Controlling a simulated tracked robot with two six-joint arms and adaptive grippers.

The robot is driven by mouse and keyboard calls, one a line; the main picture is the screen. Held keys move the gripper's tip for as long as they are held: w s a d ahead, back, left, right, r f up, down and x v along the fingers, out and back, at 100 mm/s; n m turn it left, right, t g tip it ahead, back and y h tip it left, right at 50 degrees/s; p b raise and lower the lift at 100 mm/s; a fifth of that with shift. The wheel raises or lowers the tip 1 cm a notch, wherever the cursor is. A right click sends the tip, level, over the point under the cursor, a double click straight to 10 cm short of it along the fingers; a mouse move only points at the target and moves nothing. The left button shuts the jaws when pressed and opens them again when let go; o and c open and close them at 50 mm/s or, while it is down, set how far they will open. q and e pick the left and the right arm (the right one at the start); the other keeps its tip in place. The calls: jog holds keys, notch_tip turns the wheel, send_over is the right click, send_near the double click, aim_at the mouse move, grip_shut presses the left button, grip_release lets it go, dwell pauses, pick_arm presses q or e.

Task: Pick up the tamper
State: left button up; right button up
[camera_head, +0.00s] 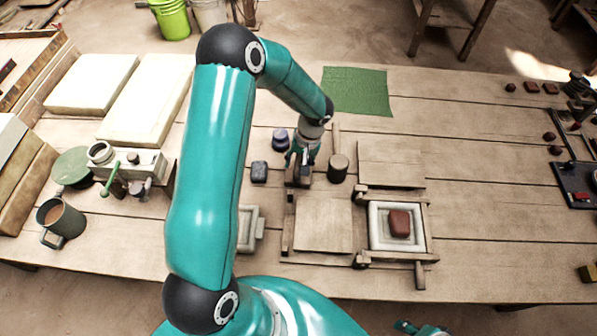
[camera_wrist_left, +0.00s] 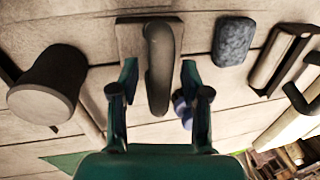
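The tamper, a flat block with a dark arched handle, stands on the bench under my left gripper; the gripper hides part of it in the head view. In the left wrist view the tamper's handle (camera_wrist_left: 160,65) rises between the two fingers. My left gripper (camera_head: 302,158) is open, with one finger on each side of the handle and visible gaps to it; it also shows in the left wrist view (camera_wrist_left: 158,85). A small teal part at the bottom edge of the head view seems to be my right gripper (camera_head: 420,328); its fingers are not clear.
A mallet (camera_head: 338,168) stands close right of the tamper. The bench's right middle is clear.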

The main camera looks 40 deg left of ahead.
pick_arm(q)
grip_shut()
jog(key=shift+r, duration=0.2)
jog(key=shift+r, duration=0.5)
notch_tip(320, 180, up, 19)
jog(key=b, duration=0.2)
jog(key=shift+f, duration=0.15)
